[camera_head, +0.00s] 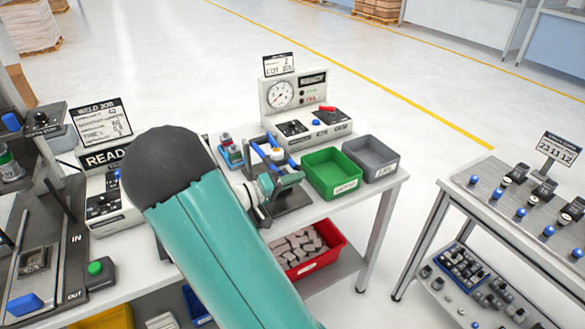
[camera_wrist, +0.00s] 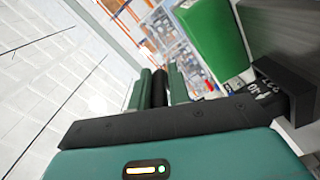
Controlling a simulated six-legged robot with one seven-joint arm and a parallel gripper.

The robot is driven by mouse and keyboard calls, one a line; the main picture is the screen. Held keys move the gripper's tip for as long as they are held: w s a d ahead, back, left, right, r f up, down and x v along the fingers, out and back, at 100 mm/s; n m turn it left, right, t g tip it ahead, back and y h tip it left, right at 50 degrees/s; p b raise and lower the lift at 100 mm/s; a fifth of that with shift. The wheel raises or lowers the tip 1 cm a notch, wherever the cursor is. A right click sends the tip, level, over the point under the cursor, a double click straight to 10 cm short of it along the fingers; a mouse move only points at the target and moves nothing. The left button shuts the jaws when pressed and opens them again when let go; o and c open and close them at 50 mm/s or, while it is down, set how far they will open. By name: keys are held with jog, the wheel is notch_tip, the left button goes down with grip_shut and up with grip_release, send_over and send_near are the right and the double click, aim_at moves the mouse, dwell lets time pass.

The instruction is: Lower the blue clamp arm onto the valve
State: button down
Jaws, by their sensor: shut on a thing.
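The blue clamp arm (camera_head: 259,149) is raised above a dark fixture on the bench in the head view. My gripper (camera_head: 290,181) is beside it, to the lower right. In the wrist view my gripper (camera_wrist: 160,88) has its two green fingers closed about a dark bar, which looks like the clamp arm's handle. The valve is small and partly hidden behind the clamp and my gripper; I cannot tell its exact seat. My teal arm covers the bench in front of the fixture.
A green bin (camera_head: 331,173) and a grey bin (camera_head: 374,158) stand to the right of the fixture. A gauge panel (camera_head: 304,108) is behind. A small tray with parts (camera_head: 230,151) is left of the clamp. A red bin (camera_head: 322,252) sits on the lower shelf.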

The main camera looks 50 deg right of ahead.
jog(key=shift+w+f, duration=0.35)
jog(key=shift+f, duration=0.05)
jog(key=c, duration=1.4)
grip_release()
jog(key=shift+w+f, duration=0.15)
jog(key=shift+s, duration=0.35)
jog(key=shift+w, duration=0.15)
jog(key=v, duration=0.7)
jog(key=shift+a, duration=0.3)
